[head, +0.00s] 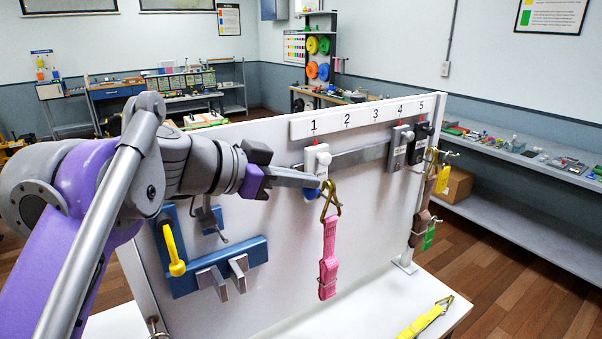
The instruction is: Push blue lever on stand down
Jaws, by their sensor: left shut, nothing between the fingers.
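A small blue part (310,194), which looks like the blue lever, shows just under my left gripper's fingertips. It sits below the white holder (317,157) under number 1 on the white upright panel (290,240). My left gripper (318,182) is shut and empty, its fingers pointing right across the panel's face. The fingertips overlap the blue part in the picture, and I cannot tell if they touch it. The fingers and the holder hide much of the blue part. My right gripper is not in view.
A pink strap (328,258) hangs from a brass hook (330,198) right beside the fingertips. Grey holders (398,148) and more straps hang at right. A yellow strap (424,319) lies on the white table.

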